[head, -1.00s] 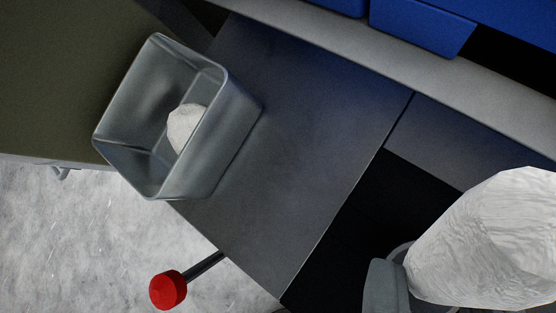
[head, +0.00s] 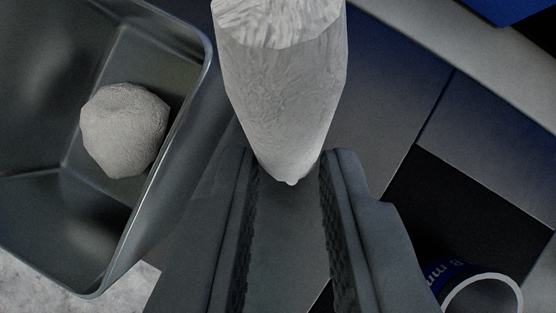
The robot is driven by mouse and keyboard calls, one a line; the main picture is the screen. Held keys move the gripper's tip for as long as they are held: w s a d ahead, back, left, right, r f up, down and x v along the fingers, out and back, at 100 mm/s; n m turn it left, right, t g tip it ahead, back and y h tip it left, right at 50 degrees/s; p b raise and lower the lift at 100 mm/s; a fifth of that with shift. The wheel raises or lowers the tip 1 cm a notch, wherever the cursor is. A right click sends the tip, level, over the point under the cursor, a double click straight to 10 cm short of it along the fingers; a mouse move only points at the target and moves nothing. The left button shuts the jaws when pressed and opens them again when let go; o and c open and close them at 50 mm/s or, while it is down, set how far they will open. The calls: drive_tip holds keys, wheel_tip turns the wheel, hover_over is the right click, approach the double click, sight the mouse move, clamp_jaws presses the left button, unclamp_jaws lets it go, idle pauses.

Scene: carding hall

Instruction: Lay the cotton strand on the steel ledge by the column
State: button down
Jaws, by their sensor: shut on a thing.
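A white, wrinkled, tapered cotton piece, which I take for the cotton strand (head: 285,90), has its narrow end between the jaw tips of my gripper (head: 290,172). No column is clearly in view.
A grey metal bin (head: 208,60) at left holds a rounded white lump (head: 125,130). An open tube (head: 482,280) with a blue label sits at lower right, beside a dark gap (head: 470,210). A pale grey strip (head: 470,45) and a blue thing (head: 512,8) lie at upper right.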

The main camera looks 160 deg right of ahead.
sight(287, 185)
drive_tip(key=shift+f, duration=2)
drive_tip(key=shift+f, duration=0.1)
drive_tip(key=c, duration=1.3)
unclamp_jaws()
drive_tip(key=v, duration=1.2)
